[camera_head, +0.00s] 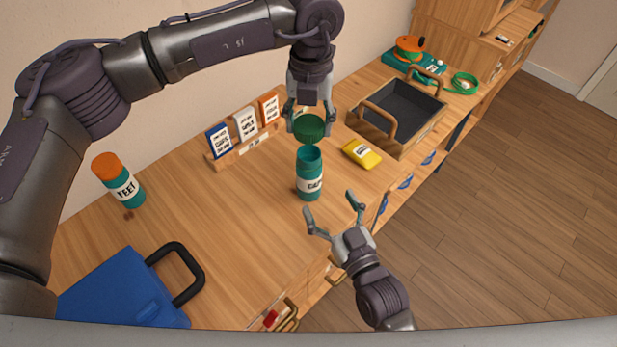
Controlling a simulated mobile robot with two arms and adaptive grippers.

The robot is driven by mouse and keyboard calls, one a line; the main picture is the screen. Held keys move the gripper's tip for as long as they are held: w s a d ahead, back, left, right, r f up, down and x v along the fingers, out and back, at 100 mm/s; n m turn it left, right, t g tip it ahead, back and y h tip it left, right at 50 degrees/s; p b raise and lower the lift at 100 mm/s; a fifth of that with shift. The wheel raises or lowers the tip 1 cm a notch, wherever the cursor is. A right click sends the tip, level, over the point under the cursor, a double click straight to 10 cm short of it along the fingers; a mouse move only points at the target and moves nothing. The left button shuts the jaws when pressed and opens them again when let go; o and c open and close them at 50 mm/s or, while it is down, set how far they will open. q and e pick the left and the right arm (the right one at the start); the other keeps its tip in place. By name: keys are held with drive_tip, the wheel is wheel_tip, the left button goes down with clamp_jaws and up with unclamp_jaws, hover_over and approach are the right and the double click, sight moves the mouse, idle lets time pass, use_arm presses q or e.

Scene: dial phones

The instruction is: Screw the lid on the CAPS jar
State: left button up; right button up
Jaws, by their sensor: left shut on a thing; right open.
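The CAPS jar (309,174) is a teal jar with a white label, standing upright and open-topped on the wooden counter. Only part of its label is readable. A green lid (309,127) is held in my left gripper (309,122), which points down from above. The lid is just above the jar's mouth, apart from it. My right gripper (334,217) is open and empty, in front of the jar near the counter's front edge, with its fingers pointing toward the jar.
A second teal jar with an orange lid (105,166) stands at the left. A blue case (125,292) lies front left. Several cards (245,123) stand in a wooden rack behind. A yellow packet (361,153) and a handled wooden tray (419,142) are at the right.

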sight(315, 178)
drive_tip(key=x, duration=1)
drive_tip(key=shift+w, duration=0.3)
clamp_jaws()
use_arm(q)
drive_tip(key=shift+f, duration=2.4)
